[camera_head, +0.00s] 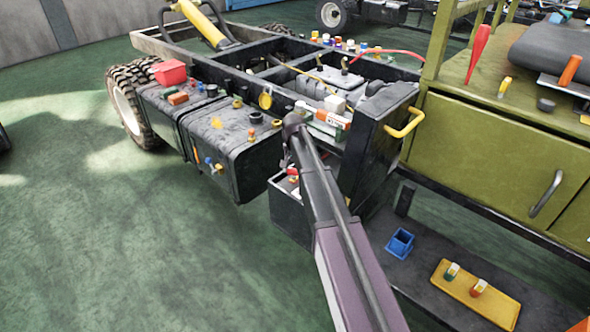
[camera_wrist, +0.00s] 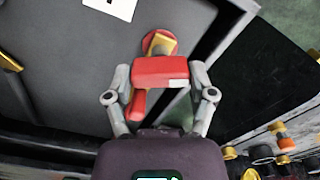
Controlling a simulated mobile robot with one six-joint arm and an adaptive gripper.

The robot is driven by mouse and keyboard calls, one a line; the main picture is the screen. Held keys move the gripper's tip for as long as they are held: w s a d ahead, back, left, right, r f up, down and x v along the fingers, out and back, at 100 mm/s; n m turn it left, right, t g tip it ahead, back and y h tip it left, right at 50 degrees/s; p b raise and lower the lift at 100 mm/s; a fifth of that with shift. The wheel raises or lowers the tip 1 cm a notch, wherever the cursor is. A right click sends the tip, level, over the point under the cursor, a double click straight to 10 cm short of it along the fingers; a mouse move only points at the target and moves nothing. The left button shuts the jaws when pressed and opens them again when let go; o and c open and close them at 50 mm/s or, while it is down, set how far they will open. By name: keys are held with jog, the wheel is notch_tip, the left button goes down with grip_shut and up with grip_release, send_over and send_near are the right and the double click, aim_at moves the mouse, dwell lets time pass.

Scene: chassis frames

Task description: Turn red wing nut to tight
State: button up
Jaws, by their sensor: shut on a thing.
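The red wing nut (camera_wrist: 160,72) is in the wrist view, a red block with a small pale mark at its right edge. A yellow-orange piece (camera_wrist: 162,46) and a red round part show just beyond it, and a red stub hangs at its lower left. My gripper (camera_wrist: 160,74) has one finger on each side of the red block and is shut on it. In the head view, my arm covers most of the gripper, near a dark box (camera_head: 288,208) with small red parts on top. How far the nut is turned cannot be told.
A black tank (camera_head: 228,150) with caps and small fittings is left of my arm. A yellow handle (camera_head: 405,123) and olive cabinet (camera_head: 490,165) stand to the right. Green floor is clear at left.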

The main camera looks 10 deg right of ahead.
jog(key=shift+w+m, duration=0.2)
jog(key=shift+m, duration=1.4)
jog(key=o, duration=1.1)
jog(key=shift+c, duration=0.2)
jog(key=shift+s, duration=0.15)
